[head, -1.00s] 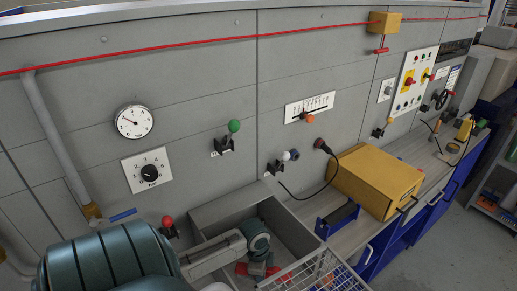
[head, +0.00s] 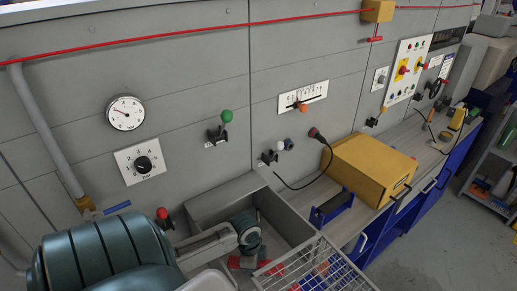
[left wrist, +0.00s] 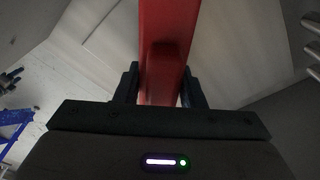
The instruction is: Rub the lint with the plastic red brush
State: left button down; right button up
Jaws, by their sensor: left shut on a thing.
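A red plastic bar, which looks like the brush handle (left wrist: 165,50), runs up from between the two black fingers of my left gripper (left wrist: 160,88) in the left wrist view. The gripper is shut on it. The brush's bristles are not visible there. In the head view my left gripper (head: 248,262) points down inside the grey open tray, with small red parts showing beside it. I cannot make out the lint in either view. My right gripper is in neither view.
The grey tray (head: 207,204) stands against the panel wall. A wire basket (head: 318,262) is at its right front. A yellow box (head: 368,168) sits on the bench further right. A red-knobbed lever (head: 163,214) and a green-knobbed lever (head: 226,116) stick out of the wall.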

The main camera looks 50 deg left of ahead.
aim_at(237, 250)
pick_arm(q)
jog(key=shift+w+a, duration=0.15)
jog(key=shift+a, duration=1.5)
jog(key=shift+w+a, duration=0.1)
jog(key=shift+a, duration=1)
jog(key=shift+w+a, duration=0.2)
jog(key=shift+a, duration=1.75)
jog(key=shift+s+f, duration=0.1)
jog(key=shift+s, duration=0.65)
jog(key=shift+s+d+f, duration=0.15)
jog(key=shift+d+f, duration=0.1)
jog(key=shift+d, duration=0.4)
jog(key=shift+s+d+f, duration=0.1)
jog(key=shift+d, duration=0.95)
jog(key=shift+s+d, duration=0.1)
jog(key=shift+d, duration=0.75)
jog(key=shift+s+d+r, duration=0.1)
jog(key=shift+d+r, duration=0.05)
jog(key=shift+d, duration=1.4)
jog(key=shift+s+d+r, duration=0.1)
jog(key=shift+d, duration=1.4)
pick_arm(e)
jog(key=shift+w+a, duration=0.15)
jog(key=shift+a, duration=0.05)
